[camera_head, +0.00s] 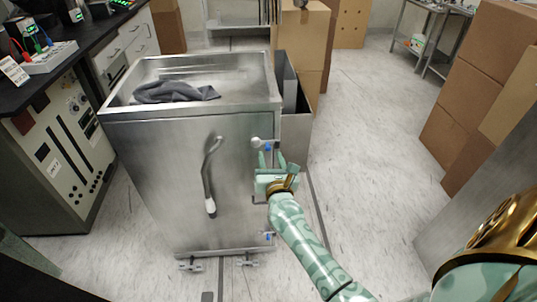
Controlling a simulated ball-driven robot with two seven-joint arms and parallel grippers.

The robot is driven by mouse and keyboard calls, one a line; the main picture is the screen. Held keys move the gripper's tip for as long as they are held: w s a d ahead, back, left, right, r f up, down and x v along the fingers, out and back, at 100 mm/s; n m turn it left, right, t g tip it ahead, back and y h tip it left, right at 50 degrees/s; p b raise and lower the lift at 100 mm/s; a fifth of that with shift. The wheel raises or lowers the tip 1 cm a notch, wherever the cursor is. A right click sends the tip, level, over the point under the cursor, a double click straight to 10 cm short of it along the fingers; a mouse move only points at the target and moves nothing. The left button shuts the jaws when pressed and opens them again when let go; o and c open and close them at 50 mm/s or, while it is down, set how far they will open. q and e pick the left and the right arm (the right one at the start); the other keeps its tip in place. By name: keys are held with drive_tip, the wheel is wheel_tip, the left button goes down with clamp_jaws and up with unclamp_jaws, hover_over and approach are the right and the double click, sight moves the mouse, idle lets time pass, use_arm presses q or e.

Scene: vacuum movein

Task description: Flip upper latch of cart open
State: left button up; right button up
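The steel cart (170,160) stands left of centre, with a handle (210,175) on its front face. Its upper latch (262,142), a small metal piece with a blue part, is at the upper right edge of that face. A lower latch (268,236) with blue on it is near the bottom right edge. My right gripper (272,158) is just below the upper latch, its fingers pointing up and spread apart with nothing seen between them. I cannot tell whether a fingertip touches the latch. My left gripper is not in view.
A dark grey cloth (174,91) lies on the cart's top. An open metal bin (297,130) stands against the cart's right side. Equipment and a bench (60,150) are at left. Cardboard boxes (480,90) are stacked at right. The floor (370,130) between is clear.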

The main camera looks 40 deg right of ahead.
drive_tip(key=shift+x, duration=1.5)
clamp_jaws()
